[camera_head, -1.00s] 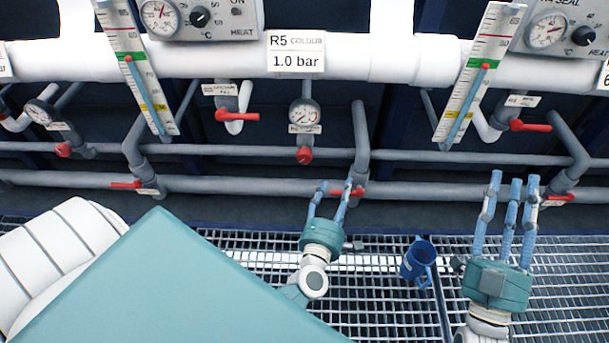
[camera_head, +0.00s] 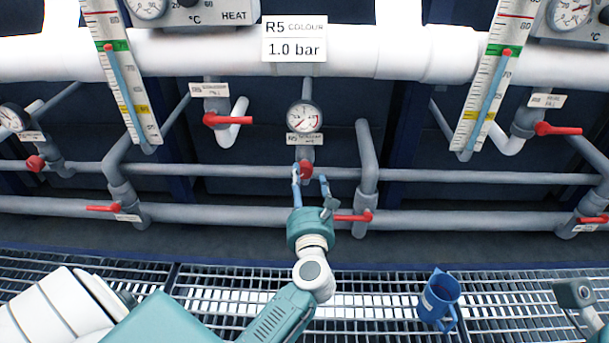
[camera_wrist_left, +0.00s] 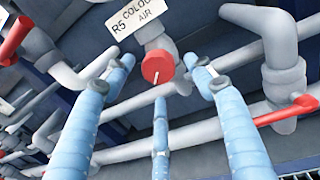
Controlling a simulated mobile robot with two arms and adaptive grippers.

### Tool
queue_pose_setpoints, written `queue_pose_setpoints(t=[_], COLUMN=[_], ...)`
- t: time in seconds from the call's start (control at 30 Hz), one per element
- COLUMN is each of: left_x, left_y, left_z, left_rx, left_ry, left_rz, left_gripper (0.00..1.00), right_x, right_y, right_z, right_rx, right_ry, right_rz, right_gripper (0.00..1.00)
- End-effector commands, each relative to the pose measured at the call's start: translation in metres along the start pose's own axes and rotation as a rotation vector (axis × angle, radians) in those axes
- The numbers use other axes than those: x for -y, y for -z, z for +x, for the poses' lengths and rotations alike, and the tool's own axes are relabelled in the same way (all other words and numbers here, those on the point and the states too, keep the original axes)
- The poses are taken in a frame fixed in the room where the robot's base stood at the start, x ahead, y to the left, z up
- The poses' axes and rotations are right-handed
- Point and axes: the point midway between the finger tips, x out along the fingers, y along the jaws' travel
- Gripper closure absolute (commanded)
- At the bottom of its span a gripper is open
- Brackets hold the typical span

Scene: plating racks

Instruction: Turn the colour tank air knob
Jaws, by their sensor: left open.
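The colour tank air knob (camera_head: 304,167) is a small red round knob on a grey pipe, below a round gauge (camera_head: 304,117). In the left wrist view the knob (camera_wrist_left: 157,67) shows a white line on its face, under a label reading R5 COLOUR AIR (camera_wrist_left: 137,14). My left gripper (camera_head: 311,179) is open just in front of the knob. Its blue fingers spread around the knob in the left wrist view, with no clear contact. My right gripper is only partly in view at the lower right edge (camera_head: 577,294); its fingers cannot be made out.
A red lever (camera_head: 352,217) is close to the right of my left gripper. Another red lever (camera_head: 226,120) is at the upper left. Grey pipes run across behind.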

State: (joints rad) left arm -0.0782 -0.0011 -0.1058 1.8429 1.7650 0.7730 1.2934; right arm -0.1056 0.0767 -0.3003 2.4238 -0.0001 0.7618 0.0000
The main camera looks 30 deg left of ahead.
Motion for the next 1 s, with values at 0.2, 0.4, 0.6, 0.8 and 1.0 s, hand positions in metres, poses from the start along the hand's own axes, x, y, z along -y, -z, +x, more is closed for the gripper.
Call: queue_pose_setpoints(t=[0.2,0.4,0.6,0.8,1.0], left_x=[0.000,0.000,0.000,0.000,0.000], left_y=[0.002,0.001,0.000,0.001,0.001], left_z=[0.035,0.046,0.047,0.046,0.046], left_rx=[0.002,0.000,0.000,0.000,-0.001], left_ry=[0.001,0.001,0.001,0.001,0.001], left_rz=[0.003,0.004,0.004,0.003,0.005], left_gripper=[0.45,0.45,0.45,0.75,0.89], right_x=[0.001,0.002,0.002,0.002,0.002], right_y=[0.001,0.001,0.001,0.001,0.002], right_z=[0.002,0.005,0.005,0.006,0.006], right_rx=[-0.027,-0.031,-0.031,-0.032,-0.034], right_ry=[0.011,0.015,0.015,0.015,0.015], right_rz=[-0.004,-0.005,-0.005,-0.005,-0.005], right_gripper=[0.63,0.63,0.63,0.63,0.63])
